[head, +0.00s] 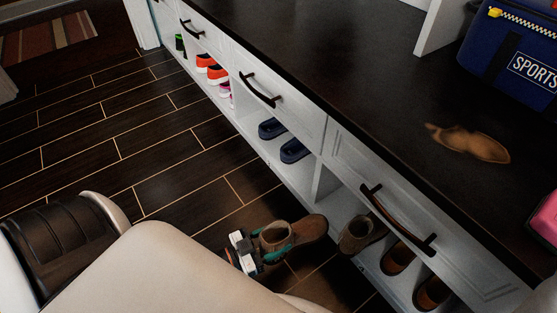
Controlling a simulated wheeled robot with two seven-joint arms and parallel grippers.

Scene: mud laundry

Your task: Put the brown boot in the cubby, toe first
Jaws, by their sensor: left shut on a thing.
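The brown boot (308,229) is in the air over the floor, just in front of the lower cubbies. Its opening is toward my left gripper and its toe points right, toward the cubby row. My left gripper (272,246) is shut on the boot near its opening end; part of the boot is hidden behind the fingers. A cubby (340,204) under the bench holds a similar brown boot (352,238), whose far end is hidden in the shade. My right gripper is out of view.
Brown shoes (398,259) stand farther right under the drawer. Blue slippers (272,128) and orange shoes (207,64) fill cubbies to the left. A drawer handle (398,222) juts out above. A brown item (468,143) and a blue bag (510,50) are on the dark benchtop. The tiled floor is clear at left.

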